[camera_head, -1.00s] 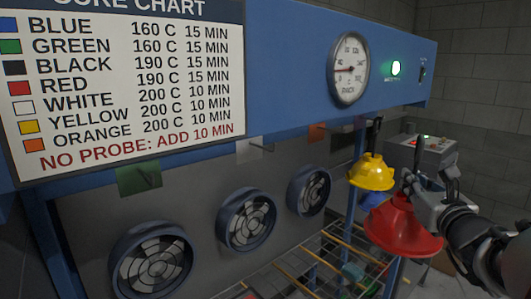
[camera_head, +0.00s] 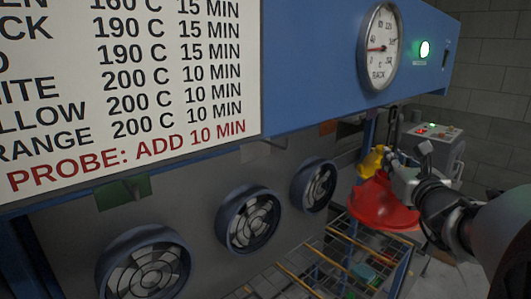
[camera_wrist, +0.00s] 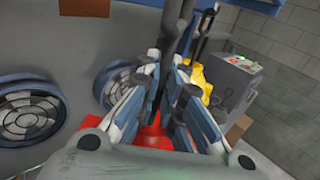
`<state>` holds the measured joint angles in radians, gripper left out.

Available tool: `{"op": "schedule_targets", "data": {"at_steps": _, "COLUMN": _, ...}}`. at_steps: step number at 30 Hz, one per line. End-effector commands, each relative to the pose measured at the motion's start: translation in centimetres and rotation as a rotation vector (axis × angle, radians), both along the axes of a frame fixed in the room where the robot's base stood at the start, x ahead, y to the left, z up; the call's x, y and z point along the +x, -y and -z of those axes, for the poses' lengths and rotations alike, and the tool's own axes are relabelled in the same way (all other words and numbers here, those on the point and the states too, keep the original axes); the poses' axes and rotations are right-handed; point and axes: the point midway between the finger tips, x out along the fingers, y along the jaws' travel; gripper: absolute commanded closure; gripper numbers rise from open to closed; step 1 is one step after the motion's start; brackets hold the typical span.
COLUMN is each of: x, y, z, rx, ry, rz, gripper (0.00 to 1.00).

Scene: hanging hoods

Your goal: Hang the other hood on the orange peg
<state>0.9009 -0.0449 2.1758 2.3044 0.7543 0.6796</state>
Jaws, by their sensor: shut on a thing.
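My gripper (camera_head: 395,160) is shut on the upper part of a red hood (camera_head: 382,207), which hangs below the fingers. In the wrist view the red hood (camera_wrist: 150,137) shows between and below the fingers (camera_wrist: 168,75). A yellow hood (camera_head: 372,162) is just behind and left of the red one, partly hidden by it; it also shows in the wrist view (camera_wrist: 199,80). The orange plate (camera_head: 327,127) is on the back panel, left of both hoods; its peg is too small to make out. The red hood is apart from this plate.
A white plate (camera_head: 262,150) and a green plate (camera_head: 124,192) sit farther left along the panel, above several round fans (camera_head: 248,219). A wire rack (camera_head: 335,250) lies below. A grey control box (camera_head: 432,145) stands at right. A blue beam (camera_head: 320,70) overhangs the panel.

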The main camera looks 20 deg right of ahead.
Motion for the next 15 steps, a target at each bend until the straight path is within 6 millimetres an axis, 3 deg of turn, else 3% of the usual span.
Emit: {"op": "schedule_targets", "data": {"at_steps": 15, "x": 3.9, "y": -1.7, "z": 0.1, "rx": 0.000, "ry": 0.003, "rz": -0.003, "gripper": 1.00}}
